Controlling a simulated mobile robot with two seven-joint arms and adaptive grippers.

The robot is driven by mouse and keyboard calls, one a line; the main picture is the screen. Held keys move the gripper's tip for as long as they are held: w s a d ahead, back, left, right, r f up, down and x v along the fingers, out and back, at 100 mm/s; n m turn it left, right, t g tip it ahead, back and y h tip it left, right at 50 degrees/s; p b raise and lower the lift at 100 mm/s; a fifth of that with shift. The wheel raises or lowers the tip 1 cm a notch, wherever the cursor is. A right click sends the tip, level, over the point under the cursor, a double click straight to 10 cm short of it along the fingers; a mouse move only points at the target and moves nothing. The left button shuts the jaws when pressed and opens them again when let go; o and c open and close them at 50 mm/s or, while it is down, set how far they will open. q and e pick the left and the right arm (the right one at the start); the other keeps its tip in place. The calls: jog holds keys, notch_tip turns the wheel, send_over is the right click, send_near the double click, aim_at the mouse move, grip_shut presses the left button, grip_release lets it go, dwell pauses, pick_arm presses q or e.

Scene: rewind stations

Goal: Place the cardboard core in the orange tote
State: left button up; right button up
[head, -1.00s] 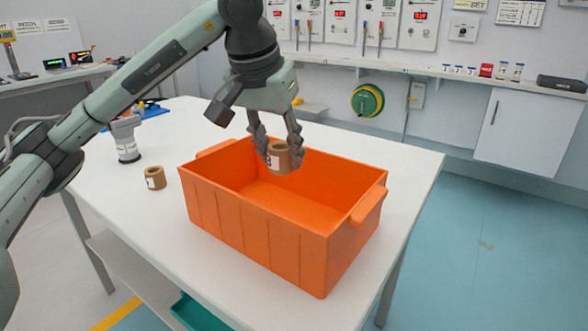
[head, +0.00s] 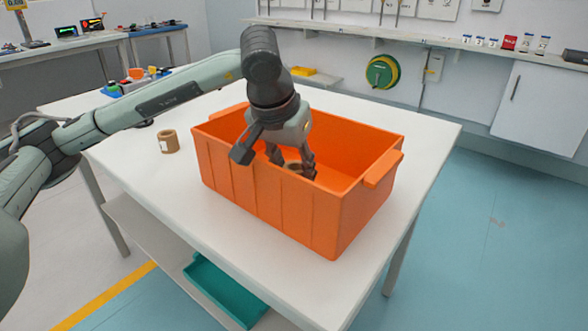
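The orange tote (head: 268,207) stands open on the white table. My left gripper (head: 291,166) reaches down inside it from above. Its fingers are closed on a brown cardboard core (head: 295,167), whose top shows between the fingertips. The tote's near wall hides the core's lower part, so I cannot tell whether it touches the floor. My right gripper is not in view.
The white table (head: 130,170) has free room left of the tote and in front of it. Small coloured items (head: 140,78) lie at its back left. A teal tray (head: 225,290) is on the lower shelf. A wall shelf (head: 420,40) runs behind.

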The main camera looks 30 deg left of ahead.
pick_arm(q)
jog(key=shift+f, duration=0.1)
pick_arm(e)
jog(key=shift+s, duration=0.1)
pick_arm(q)
jog(key=o, duration=0.9)
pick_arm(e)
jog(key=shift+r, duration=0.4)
pick_arm(q)
jog(key=shift+r, duration=0.2)
jog(key=shift+v, duration=1.25)
jog(key=v, duration=0.9)
jog(key=shift+r+p, duration=0.2)
jog(key=shift+p, duration=0.1)
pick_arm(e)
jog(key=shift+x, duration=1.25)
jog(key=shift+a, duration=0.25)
